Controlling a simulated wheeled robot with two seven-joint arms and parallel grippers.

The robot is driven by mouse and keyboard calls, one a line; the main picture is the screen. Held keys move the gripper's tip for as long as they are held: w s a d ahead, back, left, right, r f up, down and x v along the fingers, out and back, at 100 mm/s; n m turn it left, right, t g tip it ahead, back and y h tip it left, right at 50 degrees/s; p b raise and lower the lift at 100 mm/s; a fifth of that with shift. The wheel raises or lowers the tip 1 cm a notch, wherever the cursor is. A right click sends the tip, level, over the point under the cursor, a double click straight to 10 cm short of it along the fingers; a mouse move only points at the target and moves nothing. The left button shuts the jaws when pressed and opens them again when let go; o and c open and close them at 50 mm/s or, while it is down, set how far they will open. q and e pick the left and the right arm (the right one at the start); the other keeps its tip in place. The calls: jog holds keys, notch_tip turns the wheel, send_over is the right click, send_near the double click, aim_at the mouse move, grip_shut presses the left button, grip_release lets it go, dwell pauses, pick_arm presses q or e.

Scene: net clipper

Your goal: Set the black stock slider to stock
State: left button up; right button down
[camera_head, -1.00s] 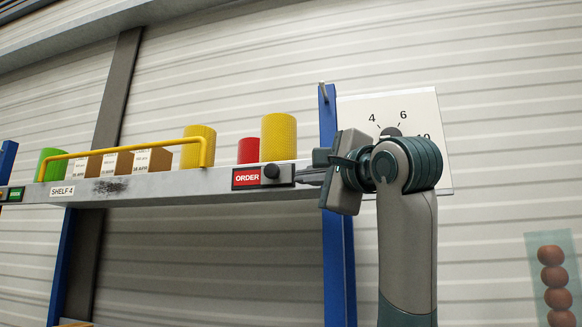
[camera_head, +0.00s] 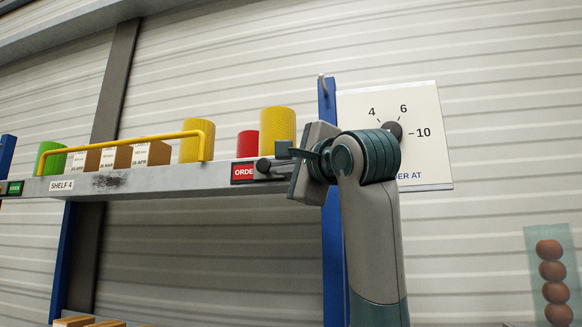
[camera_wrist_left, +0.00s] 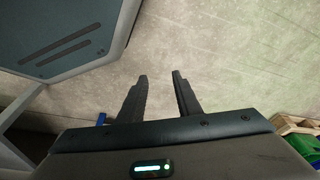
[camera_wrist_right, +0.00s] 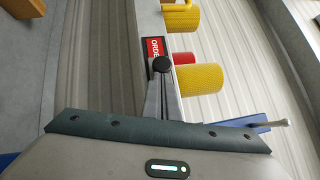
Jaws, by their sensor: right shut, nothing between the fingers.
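The black slider knob (camera_head: 263,165) sits on the shelf's front edge, at the right end of the red ORDER label (camera_head: 242,172), covering its last letter. The knob and label also show in the right wrist view (camera_wrist_right: 163,64). My right gripper (camera_head: 281,167) is shut and empty, its tips close against the knob's right side; I cannot tell whether they touch. The closed fingers reach up to the knob in the right wrist view. My left gripper (camera_wrist_left: 161,75) is open and empty over bare floor, outside the head view.
The grey shelf (camera_head: 150,187) carries yellow cylinders (camera_head: 278,126), a red cylinder (camera_head: 248,144), boxes (camera_head: 155,152) and a yellow rail (camera_head: 130,139). A green label (camera_head: 14,188) is at far left. A blue post (camera_head: 333,250) and a dial board (camera_head: 428,160) stand at right.

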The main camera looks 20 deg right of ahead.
aim_at(255, 171)
pick_arm(q)
jog(key=shift+s+f, duration=0.1)
jog(key=shift+f, duration=0.8)
pick_arm(e)
jog(key=w+a, duration=0.2)
jog(key=a, duration=0.1)
jog(key=w+a, duration=0.1)
jog(key=shift+a, duration=0.35)
pick_arm(q)
jog(key=shift+r, duration=0.1)
pick_arm(e)
jog(key=shift+w+f, duration=0.1)
